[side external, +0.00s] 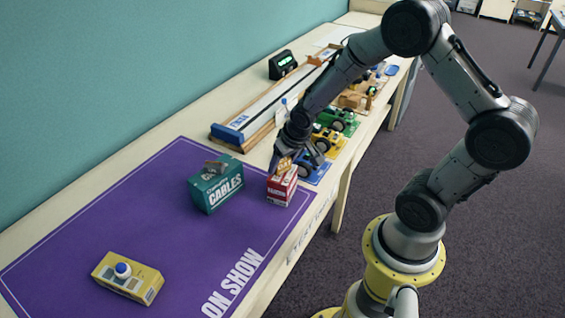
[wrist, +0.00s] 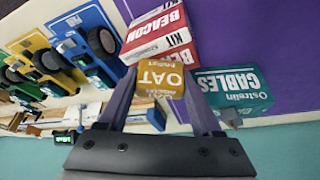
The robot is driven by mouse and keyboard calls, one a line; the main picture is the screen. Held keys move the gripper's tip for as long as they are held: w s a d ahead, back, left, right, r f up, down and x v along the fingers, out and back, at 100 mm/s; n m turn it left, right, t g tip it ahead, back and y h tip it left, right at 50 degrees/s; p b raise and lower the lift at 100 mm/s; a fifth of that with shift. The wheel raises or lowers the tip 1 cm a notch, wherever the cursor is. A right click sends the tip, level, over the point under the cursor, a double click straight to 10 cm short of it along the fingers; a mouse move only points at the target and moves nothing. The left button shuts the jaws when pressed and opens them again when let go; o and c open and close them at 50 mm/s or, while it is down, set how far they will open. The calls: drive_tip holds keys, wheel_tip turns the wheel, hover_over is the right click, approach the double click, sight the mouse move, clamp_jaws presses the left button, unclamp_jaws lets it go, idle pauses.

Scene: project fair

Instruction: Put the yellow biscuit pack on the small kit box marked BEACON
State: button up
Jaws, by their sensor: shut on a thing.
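The yellow biscuit pack, marked OAT (wrist: 160,78), is between the two fingers of my gripper (wrist: 159,88) in the wrist view. My gripper is shut on it. In the side view the pack (side external: 285,164) shows small and partly hidden by my gripper, at the top of the red and white kit box. That box, marked BEACON KIT (wrist: 158,32), stands upright on the purple mat near its right edge; it also shows in the side view (side external: 281,190). The pack is over the box's top; I cannot tell whether they touch.
A teal box marked CABLES (side external: 217,188) stands just left of the kit box, with a small brownish thing on top. A yellow box with a blue knob (side external: 128,278) is at the front left of the purple mat (side external: 150,210). Toy vehicles (side external: 328,140) stand close behind.

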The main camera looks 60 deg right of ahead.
drive_tip(key=shift+f, duration=0.2)
drive_tip(key=o, duration=1.3)
drive_tip(key=shift+r, duration=0.1)
drive_tip(key=shift+r, duration=0.3)
drive_tip(key=s+a+r+n, duration=0.1)
drive_tip(key=s+a+r, duration=0.3)
drive_tip(key=r, duration=0.5)
drive_tip(key=s+a+r+n, duration=0.1)
drive_tip(key=s+a+r, duration=0.1)
drive_tip(key=s+r, duration=0.6)
drive_tip(key=s+a+r+n, duration=0.1)
drive_tip(key=s, duration=0.1)
drive_tip(key=s+a+r+t+y, duration=0.1)
drive_tip(key=s+r, duration=0.1)
drive_tip(key=s, duration=0.1)
drive_tip(key=s+a+r+n, duration=0.1)
drive_tip(key=s+a, duration=0.1)
drive_tip(key=shift+s+r+n+y, duration=0.3)
drive_tip(key=shift+r+y, duration=0.1)
